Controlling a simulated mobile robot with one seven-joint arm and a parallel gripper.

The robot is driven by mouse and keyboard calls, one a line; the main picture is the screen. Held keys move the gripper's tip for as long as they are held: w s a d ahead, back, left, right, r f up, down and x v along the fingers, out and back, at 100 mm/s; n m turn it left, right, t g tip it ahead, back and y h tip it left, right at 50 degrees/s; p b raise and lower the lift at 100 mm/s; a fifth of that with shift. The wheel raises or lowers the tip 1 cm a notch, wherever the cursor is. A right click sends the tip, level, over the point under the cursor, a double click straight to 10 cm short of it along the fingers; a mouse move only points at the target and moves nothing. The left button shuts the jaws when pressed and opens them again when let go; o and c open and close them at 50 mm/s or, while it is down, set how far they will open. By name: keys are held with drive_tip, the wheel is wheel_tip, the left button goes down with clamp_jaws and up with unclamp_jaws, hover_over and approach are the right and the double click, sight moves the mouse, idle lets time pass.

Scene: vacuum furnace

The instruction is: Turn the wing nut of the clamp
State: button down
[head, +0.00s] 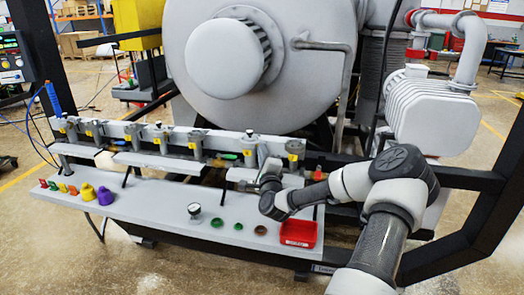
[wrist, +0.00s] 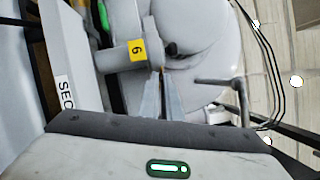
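In the wrist view, my gripper's two grey fingers (wrist: 163,90) point up the picture and lie close together, with only a thin dark gap between them. Their tips are beside a grey clamp body (wrist: 115,57) with a yellow label reading 6 (wrist: 137,50). I cannot make out the wing nut at the tips, nor whether the fingers hold anything. In the head view, my gripper (head: 270,170) is at the right part of the clamp rail, partly hidden by my wrist. Other clamps with yellow labels, such as one at the left (head: 160,138), stand along the rail.
A grey shelf (head: 150,205) below the rail holds coloured plugs (head: 88,192), a dial gauge (head: 194,210), several small discs (head: 238,227) and a red tray (head: 298,232). The large furnace door (head: 225,58) stands behind. A bent grey handle (wrist: 240,95) is right of my fingers.

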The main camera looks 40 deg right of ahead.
drive_tip(key=shift+r+n+g+y+p, duration=0.15)
drive_tip(key=shift+n+g+y+p, duration=0.15)
drive_tip(key=shift+n, duration=0.65)
drive_tip(key=shift+r+n+g+y+p, duration=0.1)
drive_tip(key=shift+n+g+y+p, duration=0.15)
drive_tip(key=shift+n, duration=0.7)
drive_tip(key=c, duration=2.2)
unclamp_jaws()
drive_tip(key=shift+s, duration=0.1)
drive_tip(key=shift+p+v, duration=0.35)
drive_tip(key=shift+v, duration=8.35)
drive_tip(key=shift+a, duration=0.15)
